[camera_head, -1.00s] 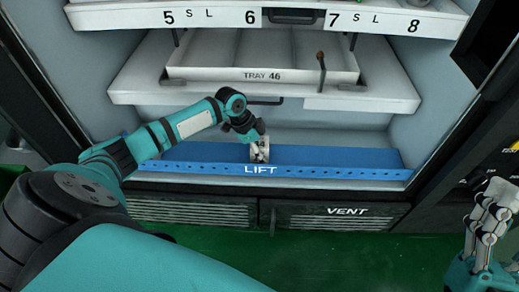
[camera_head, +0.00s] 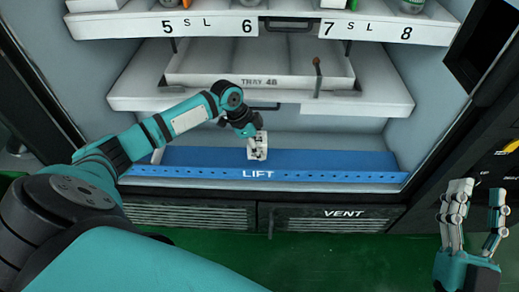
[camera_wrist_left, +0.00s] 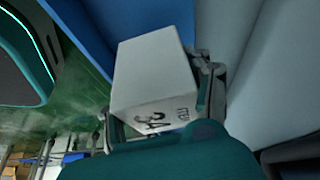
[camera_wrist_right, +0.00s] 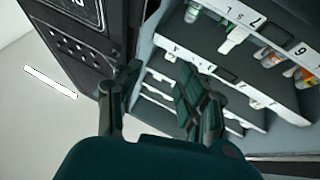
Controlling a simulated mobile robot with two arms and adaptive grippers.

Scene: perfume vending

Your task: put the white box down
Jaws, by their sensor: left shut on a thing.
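The white box (camera_wrist_left: 155,75) fills the middle of the left wrist view, with printing that reads 34 on its near face. My left gripper (camera_head: 257,148) is shut on it, with a finger on each side of the box. In the head view the box (camera_head: 260,143) is at the blue lift platform (camera_head: 330,160); whether it touches the platform is unclear. My right gripper (camera_head: 474,208) is open and empty at the lower right, outside the machine. It also shows open in the right wrist view (camera_wrist_right: 160,95).
A numbered shelf (camera_head: 290,27) with items is higher up. The vent panel (camera_head: 340,217) is below the lift. The blue platform is clear to the right of the box.

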